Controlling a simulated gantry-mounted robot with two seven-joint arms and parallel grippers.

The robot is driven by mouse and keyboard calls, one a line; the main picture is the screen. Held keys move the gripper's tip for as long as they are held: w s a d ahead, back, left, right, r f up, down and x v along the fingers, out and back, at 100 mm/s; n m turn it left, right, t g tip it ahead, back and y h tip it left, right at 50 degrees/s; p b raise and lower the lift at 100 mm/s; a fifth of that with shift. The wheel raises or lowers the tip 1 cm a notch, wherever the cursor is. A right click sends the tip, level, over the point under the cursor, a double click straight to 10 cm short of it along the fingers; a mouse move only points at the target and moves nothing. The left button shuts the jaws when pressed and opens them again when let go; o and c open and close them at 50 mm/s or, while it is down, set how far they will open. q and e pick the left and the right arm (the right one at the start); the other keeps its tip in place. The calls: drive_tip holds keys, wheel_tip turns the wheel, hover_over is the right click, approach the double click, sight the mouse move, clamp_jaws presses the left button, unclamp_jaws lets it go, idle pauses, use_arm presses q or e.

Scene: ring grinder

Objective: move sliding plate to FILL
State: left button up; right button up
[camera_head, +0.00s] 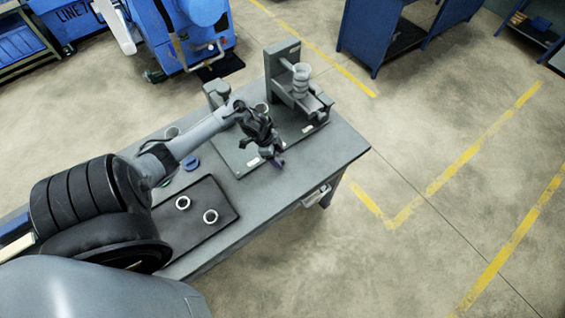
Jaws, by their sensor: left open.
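The ring grinder (284,70) stands at the far right of the table as a grey upright block with a light funnel-like cup (300,80) on its front. A grey sliding part (318,103), likely the sliding plate, shows below the cup. Any FILL label is too small to read. My left gripper (272,158) is open, pointing down over the grinder's base plate (243,157), in front and to the left of the sliding part and apart from it. The arm hides part of the base plate. My right gripper is not in view.
A blue round item (191,163) lies behind the tray. A smaller grey post (217,92) stands left of the grinder. The table's right end is clear.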

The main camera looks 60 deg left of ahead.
sight(280, 160)
use_arm(q)
drive_tip(key=shift+b+x, duration=0.3)
drive_tip(key=shift+x, duration=2.15)
clamp_jaws()
